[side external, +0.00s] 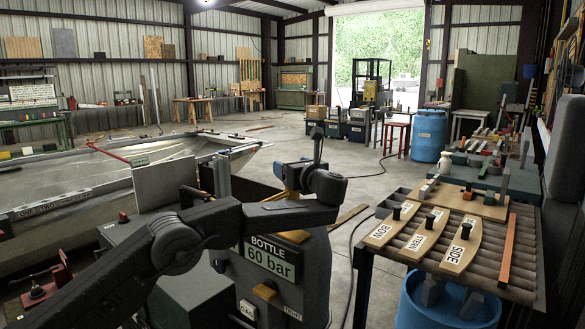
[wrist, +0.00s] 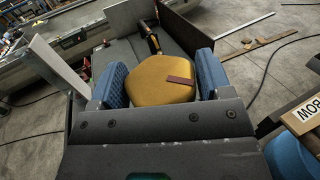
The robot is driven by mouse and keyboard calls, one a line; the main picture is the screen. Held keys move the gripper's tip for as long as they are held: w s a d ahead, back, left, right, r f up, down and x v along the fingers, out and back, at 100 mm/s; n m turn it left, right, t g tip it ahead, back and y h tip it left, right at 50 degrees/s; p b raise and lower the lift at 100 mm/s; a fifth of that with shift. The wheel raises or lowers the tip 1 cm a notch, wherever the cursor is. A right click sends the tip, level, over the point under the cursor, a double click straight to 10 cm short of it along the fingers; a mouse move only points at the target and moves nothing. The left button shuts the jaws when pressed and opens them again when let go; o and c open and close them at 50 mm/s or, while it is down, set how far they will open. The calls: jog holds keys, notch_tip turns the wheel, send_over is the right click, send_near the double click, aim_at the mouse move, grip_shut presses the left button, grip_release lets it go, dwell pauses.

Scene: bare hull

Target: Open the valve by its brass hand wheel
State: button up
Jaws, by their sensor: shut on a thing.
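The brass hand wheel (wrist: 160,82) fills the middle of the wrist view, a rounded yellow disc with a dark red strip across its face. My gripper (wrist: 158,74) has a blue-padded finger on each side of it and is shut on the wheel. In the side external view my gripper (side external: 298,178) is at the end of the arm, above the dark bottle housing, and a small yellow-brown part of the wheel (side external: 281,195) shows beside it. The valve under the wheel is mostly hidden by my arm.
The dark housing carries a "BOTTLE 60 bar" sign (side external: 272,260). A metal hull (side external: 75,185) lies to the left. A slatted bench at right holds wooden pieces marked BOW, STERN (side external: 426,234) and SIDE. A blue barrel (side external: 428,135) stands behind.

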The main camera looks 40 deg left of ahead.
jog(key=o, duration=0.9)
jog(key=v, duration=1.3)
jog(key=shift+s+d, duration=0.15)
jog(key=shift+d, duration=0.25)
